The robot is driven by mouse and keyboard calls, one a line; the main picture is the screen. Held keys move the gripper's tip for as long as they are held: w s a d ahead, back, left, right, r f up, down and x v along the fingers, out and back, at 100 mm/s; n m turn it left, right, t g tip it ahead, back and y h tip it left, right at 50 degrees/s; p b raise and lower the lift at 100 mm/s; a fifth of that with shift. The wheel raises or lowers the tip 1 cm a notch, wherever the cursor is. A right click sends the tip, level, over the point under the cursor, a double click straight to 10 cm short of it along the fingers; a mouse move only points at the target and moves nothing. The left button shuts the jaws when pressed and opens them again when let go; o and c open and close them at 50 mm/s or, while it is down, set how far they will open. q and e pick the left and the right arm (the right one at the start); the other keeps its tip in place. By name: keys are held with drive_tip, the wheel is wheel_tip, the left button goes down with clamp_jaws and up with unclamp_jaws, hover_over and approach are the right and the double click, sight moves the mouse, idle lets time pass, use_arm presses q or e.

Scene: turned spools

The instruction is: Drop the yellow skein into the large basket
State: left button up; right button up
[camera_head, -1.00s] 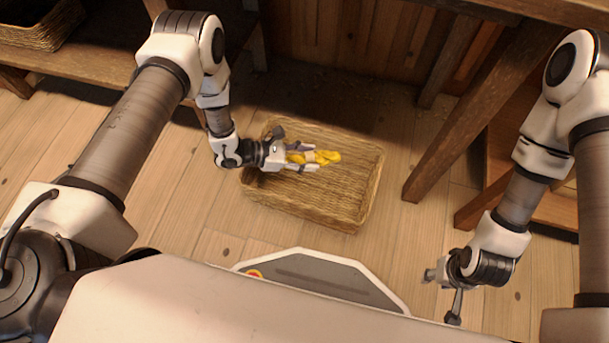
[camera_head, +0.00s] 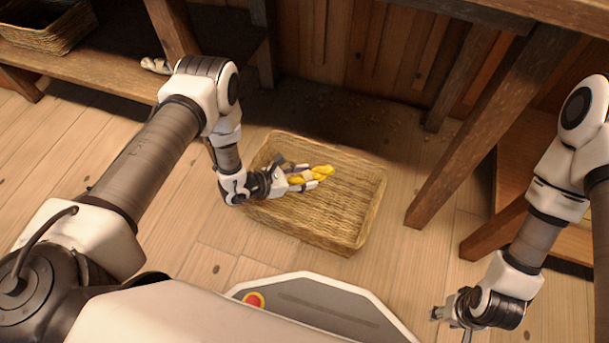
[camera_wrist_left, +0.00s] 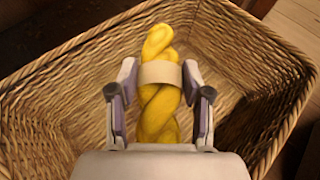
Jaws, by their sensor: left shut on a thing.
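The yellow skein (camera_head: 318,172), a twisted hank with a pale band, is held in my left gripper (camera_head: 307,179). In the left wrist view the skein (camera_wrist_left: 158,112) lies between the two fingers of the gripper (camera_wrist_left: 159,108), with its far end sticking out past them. The large basket (camera_head: 352,243) is a woven rectangular basket on the floor, and its inside looks empty. The skein and left gripper are over the basket's opening. The basket (camera_wrist_left: 60,62) surrounds the skein in the left wrist view. My right gripper (camera_head: 452,322) is at the lower right, away from the basket; its fingers are partly cut off.
A wooden table leg (camera_head: 470,150) stands right of the large basket. Wooden floor is clear around the basket's front.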

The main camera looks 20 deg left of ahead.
use_arm(q)
drive_tip(key=o, duration=1.2)
drive_tip(key=v, duration=1.2)
